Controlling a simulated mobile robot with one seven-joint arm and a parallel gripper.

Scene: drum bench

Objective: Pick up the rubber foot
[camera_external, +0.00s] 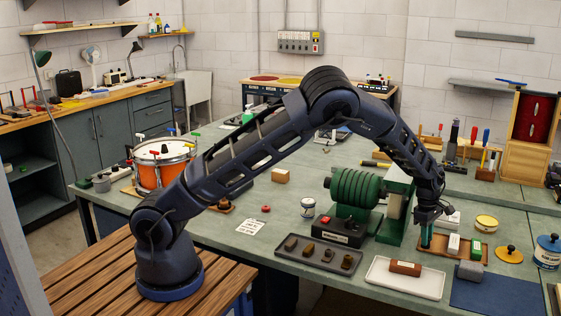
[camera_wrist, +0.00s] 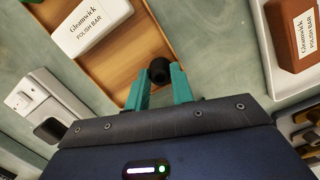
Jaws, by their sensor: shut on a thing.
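The rubber foot (camera_wrist: 159,71) is a small black cylinder with a hollow-looking end in the wrist view. My gripper (camera_wrist: 158,80) has its teal fingers closed on the foot's two sides near their tips. Behind the foot lies a wooden tray (camera_wrist: 112,62); I cannot tell whether the foot still touches it. In the outside view my gripper (camera_external: 426,240) points down at the left end of the wooden tray (camera_external: 434,262). The foot cannot be made out there.
A white polish bar (camera_wrist: 88,24) lies in the wooden tray. A brown polish bar (camera_external: 405,268) lies on a white tray (camera_external: 424,286) in front. The green-drummed machine (camera_external: 355,190) stands close on the left, behind a dark tray (camera_external: 290,243) of small pieces. A blue mat (camera_external: 495,292) is at right.

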